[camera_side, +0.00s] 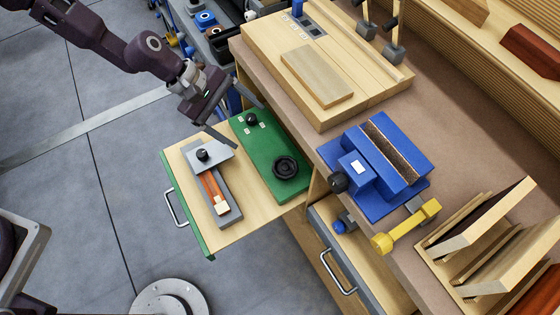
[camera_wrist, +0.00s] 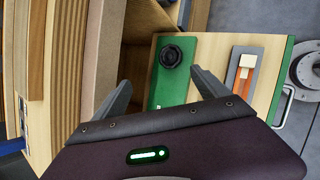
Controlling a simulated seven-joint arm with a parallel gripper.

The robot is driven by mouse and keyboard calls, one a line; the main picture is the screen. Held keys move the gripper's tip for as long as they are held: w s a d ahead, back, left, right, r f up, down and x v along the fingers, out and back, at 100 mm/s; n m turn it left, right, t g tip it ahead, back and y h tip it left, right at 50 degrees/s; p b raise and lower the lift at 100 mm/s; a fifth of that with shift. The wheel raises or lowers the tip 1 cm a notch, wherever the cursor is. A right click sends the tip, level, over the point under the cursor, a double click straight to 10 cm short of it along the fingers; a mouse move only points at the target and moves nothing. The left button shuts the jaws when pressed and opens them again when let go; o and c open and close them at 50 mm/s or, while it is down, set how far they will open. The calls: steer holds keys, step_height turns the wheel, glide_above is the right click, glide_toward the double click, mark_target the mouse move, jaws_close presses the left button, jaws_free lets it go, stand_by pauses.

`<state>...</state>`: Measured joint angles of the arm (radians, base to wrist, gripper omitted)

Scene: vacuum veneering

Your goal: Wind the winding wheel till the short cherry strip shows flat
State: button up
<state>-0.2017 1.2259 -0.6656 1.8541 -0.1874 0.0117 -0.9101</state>
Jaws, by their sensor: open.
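The winding wheel (camera_side: 285,167) is a black round handwheel on a green panel (camera_side: 262,150) in the open drawer; it also shows in the wrist view (camera_wrist: 170,53). The reddish cherry strip (camera_side: 210,186) lies in a grey frame left of the panel, its upper part hidden under a grey plate with a black knob (camera_side: 202,155). A pale piece sits at its near end. The strip shows in the wrist view (camera_wrist: 242,82); I cannot tell how flat it is. My gripper (camera_side: 250,127) is open and empty above the panel's far end, apart from the wheel.
The bench to the right carries a blue vise (camera_side: 378,165), a yellow tool (camera_side: 410,228) and a rack of boards (camera_side: 480,245). A pale board (camera_side: 317,75) lies on the wooden block behind.

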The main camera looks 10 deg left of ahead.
mark_target(285, 166)
steer(key=d+f+n, duration=0.1)
steer(key=f+n, duration=0.1)
steer(key=f, duration=0.2)
steer(key=d+f+n+h, duration=0.1)
steer(key=d+f+n, duration=0.1)
steer(key=f+n, duration=0.1)
steer(key=d+f+n, duration=0.1)
steer(key=f+n, duration=0.2)
steer(key=f, duration=0.1)
steer(key=shift+s+d+f+t+h, duration=0.15)
steer(key=shift+s+f+t+h, duration=0.2)
steer(key=shift+t+h, duration=0.05)
steer(key=x, duration=0.7)
steer(key=shift+s+d+f, duration=0.1)
steer(key=shift+f, duration=0.1)
steer(key=shift+c, duration=0.5)
steer(key=c, duration=1.2)
steer(key=shift+m, duration=0.3)
